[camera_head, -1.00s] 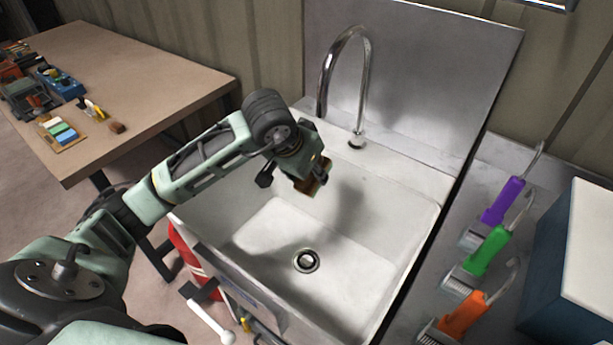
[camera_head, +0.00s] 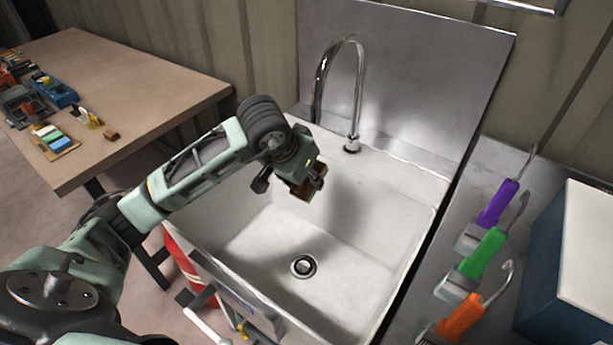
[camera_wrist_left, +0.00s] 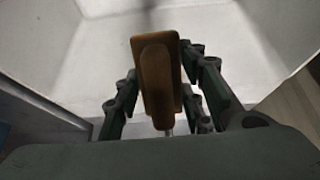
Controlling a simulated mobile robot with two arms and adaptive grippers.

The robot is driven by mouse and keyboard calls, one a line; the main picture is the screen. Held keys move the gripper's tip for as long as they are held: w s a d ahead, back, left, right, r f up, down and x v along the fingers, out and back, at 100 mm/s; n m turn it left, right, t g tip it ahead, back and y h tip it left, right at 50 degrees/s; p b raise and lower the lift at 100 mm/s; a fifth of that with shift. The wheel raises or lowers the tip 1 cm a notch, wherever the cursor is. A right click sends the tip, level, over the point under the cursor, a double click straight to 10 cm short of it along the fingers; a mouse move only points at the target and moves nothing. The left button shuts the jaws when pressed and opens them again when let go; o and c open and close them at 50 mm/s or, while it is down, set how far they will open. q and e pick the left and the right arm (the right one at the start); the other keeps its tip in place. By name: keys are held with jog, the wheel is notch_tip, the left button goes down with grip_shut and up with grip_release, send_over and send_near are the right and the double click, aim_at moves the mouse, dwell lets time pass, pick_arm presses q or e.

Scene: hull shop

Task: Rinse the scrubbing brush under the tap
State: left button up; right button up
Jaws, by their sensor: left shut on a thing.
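My left gripper (camera_head: 310,182) comes in from the left over the white sink basin (camera_head: 372,235). It is shut on a brown scrubbing brush (camera_head: 302,194), which hangs above the basin's left back part. In the left wrist view the brush (camera_wrist_left: 158,75) sits between the two fingers of the gripper (camera_wrist_left: 160,100); its bristles cannot be made out. The curved chrome tap (camera_head: 357,95) rises at the back of the sink, its spout to the left. No water stream shows. My right gripper is not in view.
Brushes with purple (camera_head: 497,203), green (camera_head: 483,252) and orange (camera_head: 460,318) handles lie on the ledge right of the sink, beside a blue box with a white top (camera_head: 590,245). A wooden table (camera_head: 150,95) with small items stands at left. A drain (camera_head: 304,266) is in the basin.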

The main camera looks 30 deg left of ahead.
aim_at(295, 186)
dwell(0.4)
